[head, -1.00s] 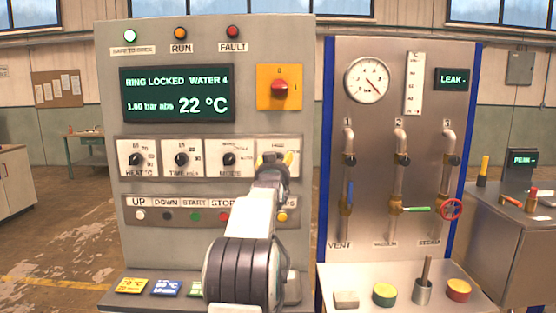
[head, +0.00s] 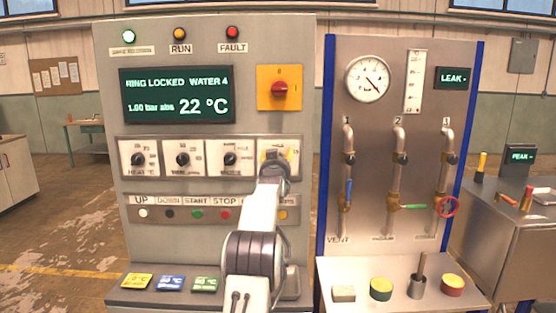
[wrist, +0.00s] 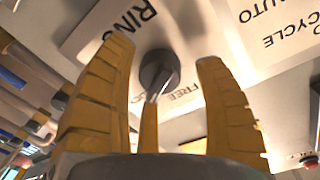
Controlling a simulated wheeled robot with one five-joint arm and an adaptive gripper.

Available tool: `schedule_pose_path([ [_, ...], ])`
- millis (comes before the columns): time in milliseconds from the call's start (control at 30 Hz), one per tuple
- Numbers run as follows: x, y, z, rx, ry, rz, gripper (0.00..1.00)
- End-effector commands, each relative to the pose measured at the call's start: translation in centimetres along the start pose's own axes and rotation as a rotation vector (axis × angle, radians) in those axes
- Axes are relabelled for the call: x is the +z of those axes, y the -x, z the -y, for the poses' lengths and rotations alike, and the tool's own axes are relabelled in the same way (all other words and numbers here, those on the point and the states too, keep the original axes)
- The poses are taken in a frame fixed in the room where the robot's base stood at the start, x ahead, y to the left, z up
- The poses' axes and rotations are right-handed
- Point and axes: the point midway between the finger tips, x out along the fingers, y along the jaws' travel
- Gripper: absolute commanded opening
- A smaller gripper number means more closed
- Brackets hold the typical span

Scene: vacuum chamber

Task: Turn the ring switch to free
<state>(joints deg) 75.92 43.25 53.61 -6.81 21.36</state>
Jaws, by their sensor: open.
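The ring switch is a dark round knob (wrist: 160,70) on a white plate lettered RING and FREE in the wrist view, where the lettering is rotated. A pale pointer line shows on it, but which label it marks is unclear. My gripper (wrist: 164,52) is open, with its yellow fingers on either side of the knob; contact cannot be told. The display (head: 177,95) reads RING LOCKED, WATER 4, 1.00 bar abs, 22 °C.
Three other dials, including the nearest one (head: 230,159), sit left of my gripper. A row of push buttons (head: 197,214) runs below. A red switch on a yellow plate (head: 279,88) is above. A pipe panel (head: 375,220) with valves stands at the right.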

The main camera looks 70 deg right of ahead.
Motion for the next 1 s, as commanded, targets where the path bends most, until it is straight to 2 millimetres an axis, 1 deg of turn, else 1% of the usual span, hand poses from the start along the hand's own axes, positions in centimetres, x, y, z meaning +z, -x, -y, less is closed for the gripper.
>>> schedule_pose_path([
  [267,0.0,-0.01,0.0,0.0,0.0,0.0,0.64],
  [900,-0.12,0.01,0.06,-0.001,0.0,-0.003,0.06],
  [933,-0.13,0.02,0.06,-0.001,0.0,-0.003,0.04],
  [1000,-0.15,0.02,0.07,-0.002,0.001,-0.004,0.04],
])
